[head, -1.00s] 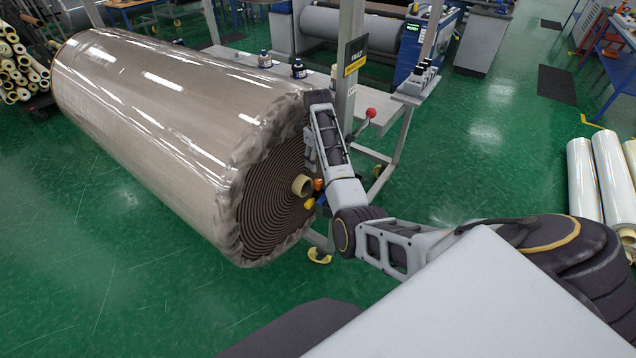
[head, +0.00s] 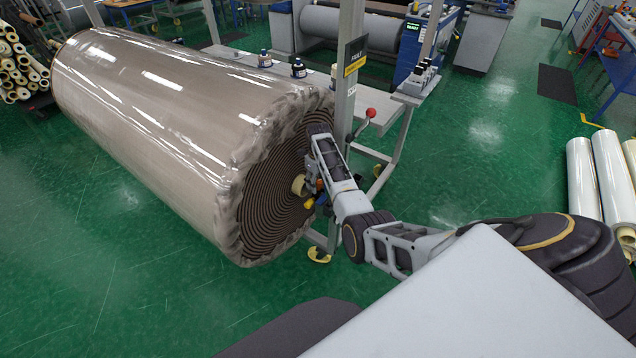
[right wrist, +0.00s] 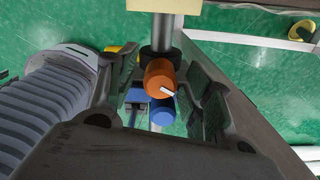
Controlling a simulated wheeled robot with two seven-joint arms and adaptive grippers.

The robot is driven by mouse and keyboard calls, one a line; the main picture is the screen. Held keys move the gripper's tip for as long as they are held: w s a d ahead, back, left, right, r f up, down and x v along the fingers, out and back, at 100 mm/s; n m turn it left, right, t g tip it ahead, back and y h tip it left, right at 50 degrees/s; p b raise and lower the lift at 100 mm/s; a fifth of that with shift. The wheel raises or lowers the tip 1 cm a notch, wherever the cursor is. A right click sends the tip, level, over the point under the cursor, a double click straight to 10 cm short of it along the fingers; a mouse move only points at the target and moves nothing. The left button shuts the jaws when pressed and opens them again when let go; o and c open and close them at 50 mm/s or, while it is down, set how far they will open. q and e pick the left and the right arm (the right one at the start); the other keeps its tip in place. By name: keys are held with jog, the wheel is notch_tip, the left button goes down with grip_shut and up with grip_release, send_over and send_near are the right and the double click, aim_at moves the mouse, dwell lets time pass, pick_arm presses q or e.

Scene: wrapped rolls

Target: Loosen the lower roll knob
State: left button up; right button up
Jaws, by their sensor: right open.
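The large wrapped roll (head: 150,95) lies across the left of the head view, its spiral end facing my right arm and a pale core (head: 299,185) in the middle. An orange knob (right wrist: 160,76) with a white mark shows in the right wrist view, at the end of a dark shaft. A blue knob (right wrist: 163,112) sits just below it in that picture. My right gripper (head: 310,176) is open beside the core, and its fingers (right wrist: 160,90) stand on either side of the knobs. Contact cannot be told. My left gripper is not in view.
A metal stand post (head: 346,100) with a black and yellow sign rises behind my right gripper. A red-tipped lever (head: 370,113) is to its right. Green floor is clear at the lower left.

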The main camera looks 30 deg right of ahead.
jog(key=shift+f, duration=0.2)
jog(key=c, duration=1)
jog(key=shift+r+n+p, duration=0.15)
jog(key=shift+n+p, duration=1.4)
jog(key=shift+n, duration=0.05)
jog(key=shift+n+p, duration=0.9)
jog(key=shift+n, duration=0.6)
